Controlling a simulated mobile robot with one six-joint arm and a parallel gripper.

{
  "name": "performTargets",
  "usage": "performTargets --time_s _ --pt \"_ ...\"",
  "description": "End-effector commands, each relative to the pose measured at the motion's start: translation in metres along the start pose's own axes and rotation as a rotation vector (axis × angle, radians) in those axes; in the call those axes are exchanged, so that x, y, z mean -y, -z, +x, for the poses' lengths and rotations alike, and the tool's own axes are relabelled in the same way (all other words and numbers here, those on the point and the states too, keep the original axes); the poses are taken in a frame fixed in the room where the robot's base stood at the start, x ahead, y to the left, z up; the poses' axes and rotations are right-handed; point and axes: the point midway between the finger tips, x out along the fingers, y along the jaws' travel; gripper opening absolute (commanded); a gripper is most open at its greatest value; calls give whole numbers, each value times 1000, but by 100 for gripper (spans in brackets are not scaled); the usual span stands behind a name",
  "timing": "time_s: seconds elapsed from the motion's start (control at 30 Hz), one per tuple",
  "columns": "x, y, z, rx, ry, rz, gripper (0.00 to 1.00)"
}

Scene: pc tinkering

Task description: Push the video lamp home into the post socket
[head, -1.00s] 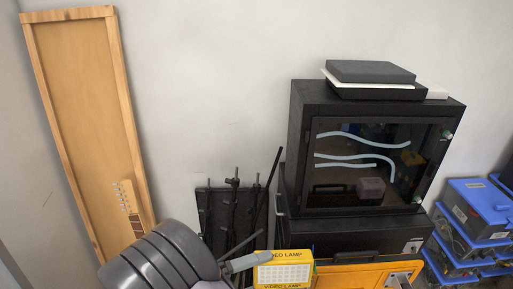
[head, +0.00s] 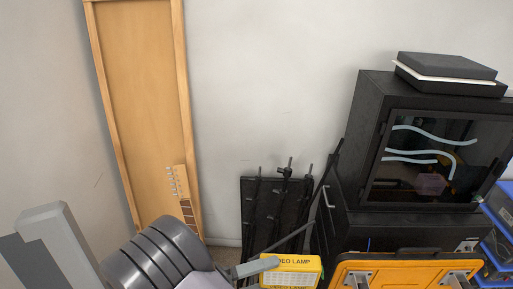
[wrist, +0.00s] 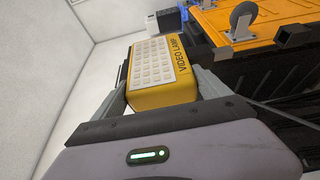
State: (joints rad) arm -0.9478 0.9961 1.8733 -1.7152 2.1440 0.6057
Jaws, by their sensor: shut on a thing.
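The video lamp (head: 291,272) is a yellow box with a lettered edge, at the bottom of the head view and partly cut off. In the wrist view, the lamp (wrist: 155,65) shows its white panel of square cells. My gripper (wrist: 162,90) is shut on the lamp, with one grey finger on each side. One grey finger also shows beside the lamp in the head view. Black posts with knobs (head: 284,190) stand against a dark panel behind the lamp. I cannot make out the post socket or whether the lamp touches it.
A black cabinet (head: 367,150) with a glass front stands right of the posts. An orange board (head: 405,267) with grey brackets lies in front of it; a caster (wrist: 241,20) shows in the wrist view. Blue crates (head: 500,215) are at the right edge. A wooden panel (head: 140,110) leans at left.

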Motion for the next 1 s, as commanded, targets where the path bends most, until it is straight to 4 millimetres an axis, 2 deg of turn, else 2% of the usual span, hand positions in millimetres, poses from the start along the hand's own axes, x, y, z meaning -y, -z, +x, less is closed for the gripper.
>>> performTargets --time_s 0.03,0.17,0.67,1.0 --pt "12 -1 1 4 0 -1 27" --pt "22 -2 2 7 0 -1 27" --pt "27 -2 3 8 1 0 27" --pt "69 -3 3 9 0 -2 27"
